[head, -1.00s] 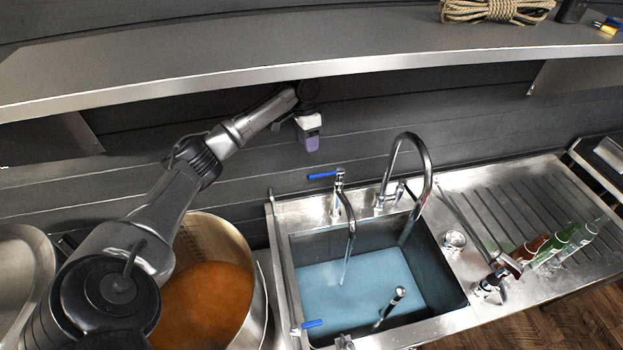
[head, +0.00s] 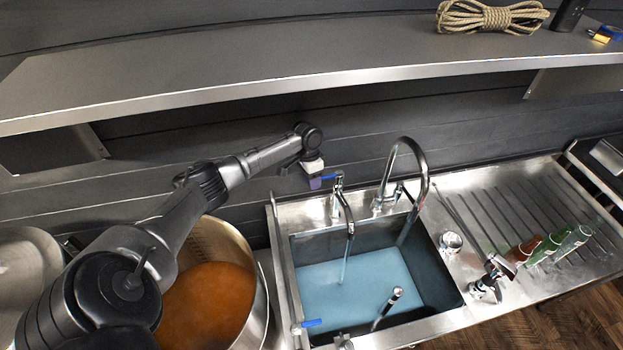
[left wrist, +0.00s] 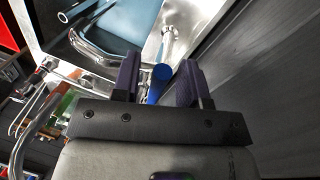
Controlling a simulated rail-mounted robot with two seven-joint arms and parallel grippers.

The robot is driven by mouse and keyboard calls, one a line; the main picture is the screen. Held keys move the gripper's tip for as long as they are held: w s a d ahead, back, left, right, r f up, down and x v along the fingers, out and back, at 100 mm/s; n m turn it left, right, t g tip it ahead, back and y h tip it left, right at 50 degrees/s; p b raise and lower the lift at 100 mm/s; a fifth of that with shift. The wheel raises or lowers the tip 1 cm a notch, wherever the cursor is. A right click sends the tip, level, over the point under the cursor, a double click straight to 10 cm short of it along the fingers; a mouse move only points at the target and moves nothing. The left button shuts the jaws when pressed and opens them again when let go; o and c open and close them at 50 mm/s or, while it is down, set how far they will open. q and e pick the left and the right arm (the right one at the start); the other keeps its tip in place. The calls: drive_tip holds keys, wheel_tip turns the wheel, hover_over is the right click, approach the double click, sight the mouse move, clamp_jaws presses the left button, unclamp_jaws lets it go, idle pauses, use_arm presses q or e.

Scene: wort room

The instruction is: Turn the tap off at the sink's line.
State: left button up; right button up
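The tap with a blue lever (head: 332,177) stands at the sink's back left corner. A thin stream runs from its spout (head: 349,228) into the sink (head: 283,262), where bluish water stands. My left gripper (head: 318,183) is at the lever's left end in the head view. In the left wrist view its two dark fingers (left wrist: 157,80) are apart, and the blue lever (left wrist: 159,84) shows end-on between them. I cannot tell whether either finger touches it. A second blue lever (head: 312,323) sits at the sink's front left. My right gripper is not in view.
A tall gooseneck faucet (head: 424,165) rises right of the tap. A shelf (head: 250,65) with coiled rope (head: 490,16) hangs above. A pot of orange-brown liquid (head: 262,300) stands left of the sink.

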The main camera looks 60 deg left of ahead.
use_arm(q)
drive_tip(key=shift+f, duration=0.2)
drive_tip(key=shift+c, duration=0.3)
clamp_jaws()
